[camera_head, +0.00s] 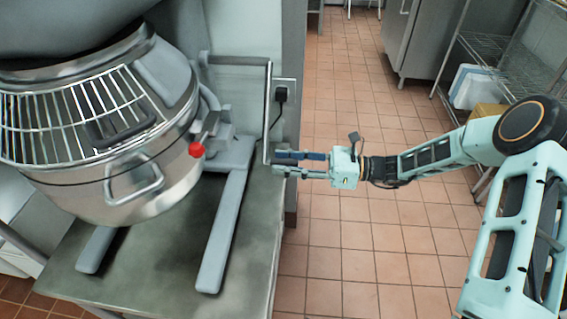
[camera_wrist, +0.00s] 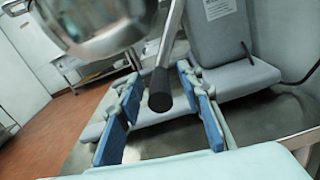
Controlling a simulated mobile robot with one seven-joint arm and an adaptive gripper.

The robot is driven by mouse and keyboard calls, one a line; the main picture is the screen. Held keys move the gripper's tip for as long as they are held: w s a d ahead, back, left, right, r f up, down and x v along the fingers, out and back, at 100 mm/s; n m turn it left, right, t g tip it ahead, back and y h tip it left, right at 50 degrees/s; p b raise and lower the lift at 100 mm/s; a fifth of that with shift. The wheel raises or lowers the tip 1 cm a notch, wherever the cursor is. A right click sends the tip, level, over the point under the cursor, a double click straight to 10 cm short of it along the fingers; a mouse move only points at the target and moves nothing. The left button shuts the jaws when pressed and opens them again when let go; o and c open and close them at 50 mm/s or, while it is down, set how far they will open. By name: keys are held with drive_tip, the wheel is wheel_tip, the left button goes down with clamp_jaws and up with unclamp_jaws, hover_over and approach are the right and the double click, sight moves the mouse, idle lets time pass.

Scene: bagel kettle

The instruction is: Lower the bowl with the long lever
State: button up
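The long lever (camera_head: 267,110) is a grey metal crank on the right side of the mixer. Its arm runs out to the right, then bends down and ends near my gripper (camera_head: 276,162). In the wrist view the lever (camera_wrist: 170,40) comes down from the top, and its black end (camera_wrist: 160,92) shows between my two blue-padded fingers (camera_wrist: 158,88). The fingers are apart and my gripper is open. I cannot tell whether either finger touches the lever. The steel bowl (camera_head: 160,196) hangs in the mixer under a wire guard (camera_head: 75,125), above the base legs.
A small red knob (camera_head: 197,150) sits between bowl and lever. The mixer's grey base (camera_head: 225,230) stands on a steel table (camera_head: 160,275). A plug and cable (camera_head: 281,95) are on the wall behind the lever. The tiled floor (camera_head: 340,240) right of the table is clear.

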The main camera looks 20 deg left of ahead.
drive_tip(key=shift+s+a, duration=0.1)
drive_tip(key=shift+a, duration=0.2)
clamp_jaws()
drive_tip(key=shift+d+r, duration=0.1)
